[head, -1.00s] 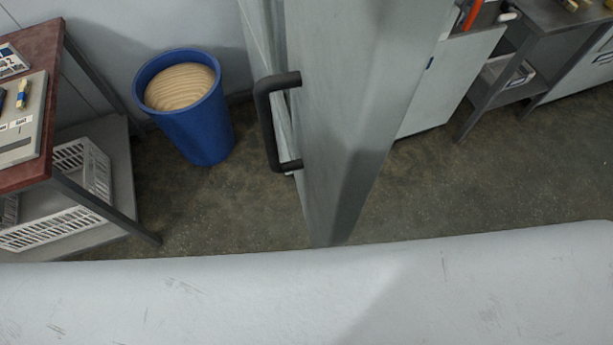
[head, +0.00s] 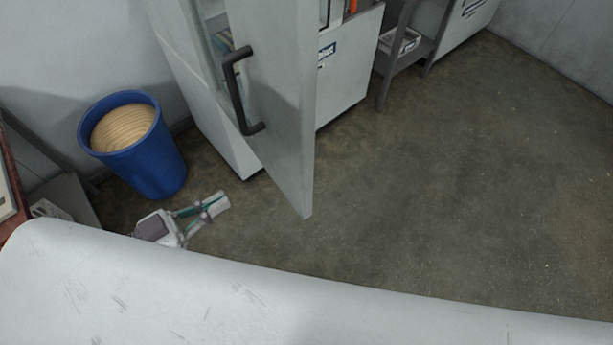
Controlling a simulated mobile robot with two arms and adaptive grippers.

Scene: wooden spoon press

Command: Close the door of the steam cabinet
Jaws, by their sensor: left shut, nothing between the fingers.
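The steam cabinet (head: 205,110) is a tall pale grey cabinet at the upper left of the middle in the head view. Its door (head: 285,110) stands open and juts out toward me, with a black bar handle (head: 236,92) on its left face. A strip of the inside shows between door and body. My left gripper (head: 218,203) is low at the left, in front of the cabinet and below the handle. It is apart from the door, shut and empty. My right gripper is not in view.
A blue bin (head: 145,165) with coiled pale material stands left of the cabinet. A grey cabinet (head: 345,75) and a shelf table (head: 392,62) stand behind the door to the right. A table edge (head: 12,190) is at far left. The floor at right is clear.

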